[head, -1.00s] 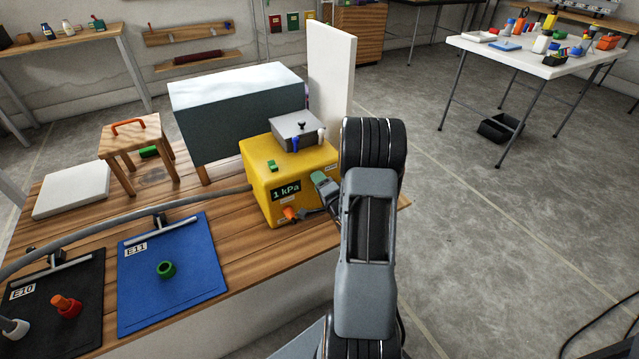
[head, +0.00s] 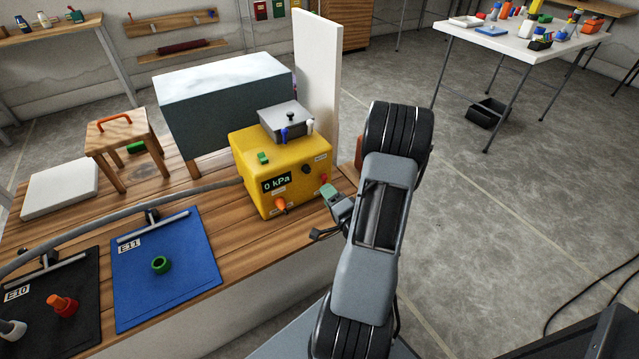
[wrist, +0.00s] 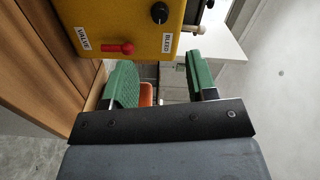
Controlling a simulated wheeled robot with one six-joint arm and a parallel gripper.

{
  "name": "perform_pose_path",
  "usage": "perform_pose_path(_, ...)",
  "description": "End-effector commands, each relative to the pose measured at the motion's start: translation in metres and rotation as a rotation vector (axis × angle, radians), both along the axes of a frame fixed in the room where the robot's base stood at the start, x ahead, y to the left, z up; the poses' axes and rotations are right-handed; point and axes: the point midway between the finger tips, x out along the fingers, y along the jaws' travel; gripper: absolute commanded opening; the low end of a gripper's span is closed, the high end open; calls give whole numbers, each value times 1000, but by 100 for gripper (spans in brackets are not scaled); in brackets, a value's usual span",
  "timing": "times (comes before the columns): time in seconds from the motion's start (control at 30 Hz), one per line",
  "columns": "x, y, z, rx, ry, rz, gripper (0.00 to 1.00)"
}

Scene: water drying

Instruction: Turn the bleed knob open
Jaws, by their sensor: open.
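The yellow box (head: 255,180) stands on the wooden bench, its display reading 0 kPa. The black round bleed knob (head: 306,169) is on its right-hand face. In the wrist view the bleed knob (wrist: 159,12) is at the top, near the BLEED label (wrist: 167,42). A red lever (wrist: 118,48) sits by the VALVE label (wrist: 83,43). My gripper (head: 331,214) is in front of that face, to the right of the box and apart from it. Its green-padded fingers (wrist: 162,80) are open, with nothing gripped between them. I cannot tell the knob's turn angle.
A grey lidded chamber (head: 280,122) sits on top. A white upright panel (head: 318,75) stands behind. A blue mat (head: 185,285) lies left.

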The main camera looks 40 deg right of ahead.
Motion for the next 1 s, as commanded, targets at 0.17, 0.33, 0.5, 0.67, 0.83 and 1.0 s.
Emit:
perform_pose_path(0.17,-14,1,4,3,4,0,52)
perform_pose_path(0.33,-22,3,2,1,1,1,52)
perform_pose_path(0.5,-24,3,0,-1,0,1,52)
perform_pose_path(0.67,-24,3,0,-1,0,1,52)
perform_pose_path(0.83,-24,3,0,-1,0,1,52)
perform_pose_path(1.0,-24,3,0,-1,0,1,52)
